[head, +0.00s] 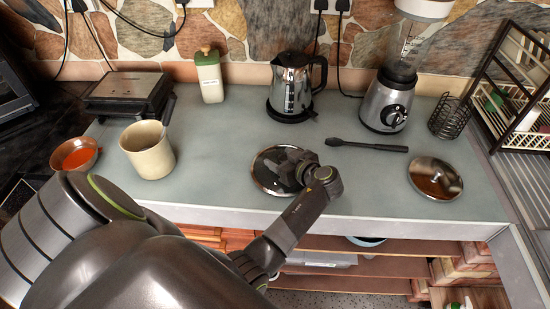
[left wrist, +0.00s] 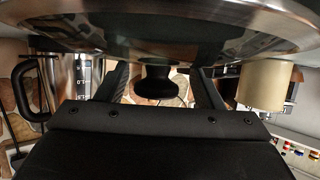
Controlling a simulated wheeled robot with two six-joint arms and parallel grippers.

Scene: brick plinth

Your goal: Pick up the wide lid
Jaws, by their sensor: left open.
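A wide round lid (head: 264,183) with a dark top and shiny steel rim lies flat on the grey counter, near the front edge. My left gripper (head: 290,168) is above it and covers its right part. In the left wrist view the lid (left wrist: 160,18) fills the top, and its black knob (left wrist: 155,82) shows between the two open fingers of my left gripper (left wrist: 161,86). The knob appears apart from both fingers. A second round lid (head: 436,180), shiny steel with a knob, lies farther right. My right gripper is not in view.
A black spoon-like utensil (head: 366,145) lies behind the lids. A kettle (head: 291,85), blender (head: 385,105) and bottle (head: 209,78) stand at the back. The counter between the two lids is clear.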

